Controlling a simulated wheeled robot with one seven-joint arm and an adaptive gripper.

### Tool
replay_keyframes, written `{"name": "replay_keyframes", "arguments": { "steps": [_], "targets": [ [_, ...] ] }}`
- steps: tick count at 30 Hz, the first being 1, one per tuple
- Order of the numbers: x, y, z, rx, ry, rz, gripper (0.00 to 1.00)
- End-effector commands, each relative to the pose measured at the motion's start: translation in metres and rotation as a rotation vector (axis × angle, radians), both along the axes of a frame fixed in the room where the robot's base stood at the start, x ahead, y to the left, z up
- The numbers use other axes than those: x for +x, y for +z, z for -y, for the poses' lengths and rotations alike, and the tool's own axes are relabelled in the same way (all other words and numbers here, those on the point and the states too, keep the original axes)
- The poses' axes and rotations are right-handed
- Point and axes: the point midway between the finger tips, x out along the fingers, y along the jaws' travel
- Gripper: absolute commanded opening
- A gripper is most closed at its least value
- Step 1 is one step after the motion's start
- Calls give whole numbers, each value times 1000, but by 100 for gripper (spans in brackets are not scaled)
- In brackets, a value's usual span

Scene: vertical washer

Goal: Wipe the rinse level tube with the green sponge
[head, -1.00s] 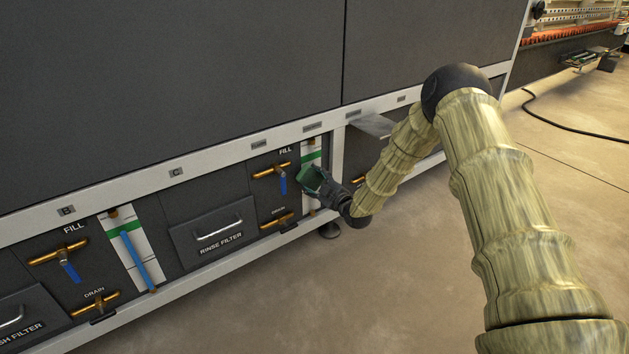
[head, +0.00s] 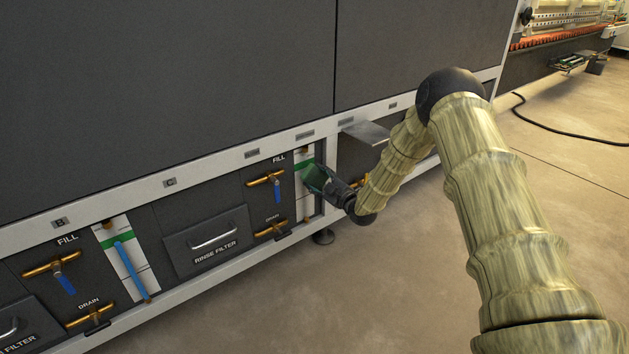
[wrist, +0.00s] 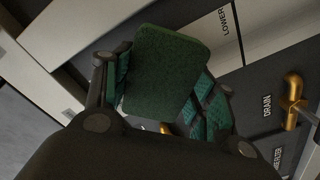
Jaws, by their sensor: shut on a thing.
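The green sponge (head: 315,177) is in my gripper (head: 326,184), in front of the white level panel (head: 303,207) right of the rinse filter drawer. A green band crosses this panel, level with the sponge. The rinse level tube on it is mostly hidden behind sponge and gripper; I cannot tell whether the sponge touches it. In the wrist view, my gripper (wrist: 168,92) is shut on the sponge (wrist: 163,70), whose broad face fills the space between the green-padded fingers. The white panel beyond, marked LOWER (wrist: 224,22), shows past the sponge.
The brass FILL valve (head: 266,179) and DRAIN valve (head: 271,230) sit just left of the panel. Another level panel with a blue tube (head: 131,268) is farther left. The floor in front is open.

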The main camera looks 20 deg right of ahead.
Motion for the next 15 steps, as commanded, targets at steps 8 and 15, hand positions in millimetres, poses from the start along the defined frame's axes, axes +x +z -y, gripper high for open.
{"name": "replay_keyframes", "arguments": {
  "steps": [8,15],
  "targets": [
    [2,-1,-5,0,3,-1,27],
    [-2,1,-22,1,5,-1,27]
  ]
}}
